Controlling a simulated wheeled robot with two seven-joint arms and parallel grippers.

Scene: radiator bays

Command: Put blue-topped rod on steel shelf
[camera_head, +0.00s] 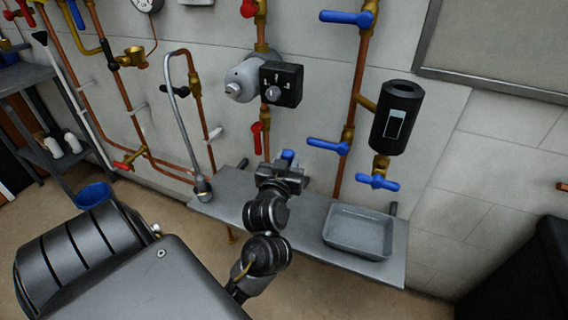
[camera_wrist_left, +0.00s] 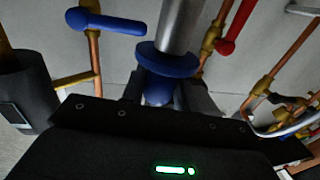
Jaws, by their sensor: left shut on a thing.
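The blue-topped rod shows in the left wrist view as a silver shaft (camera_wrist_left: 183,25) with a blue collar and knob (camera_wrist_left: 168,62) at its near end. My left gripper (camera_wrist_left: 165,98) is shut on the blue end. In the head view my left gripper (camera_head: 287,172) is in front of the wall, over the steel shelf (camera_head: 232,190). A little blue (camera_head: 288,156) shows at the gripper; the rest of the rod is hidden there. Whether the rod touches the shelf cannot be told. My right gripper is not in view.
A grey tray (camera_head: 358,232) occupies the shelf's right part. A curved grey pipe (camera_head: 180,95) comes down at its left end. Copper pipes, blue valve handles (camera_head: 377,182) and a black cylinder (camera_head: 397,118) stand out from the wall above. A blue bucket (camera_head: 94,194) is at left.

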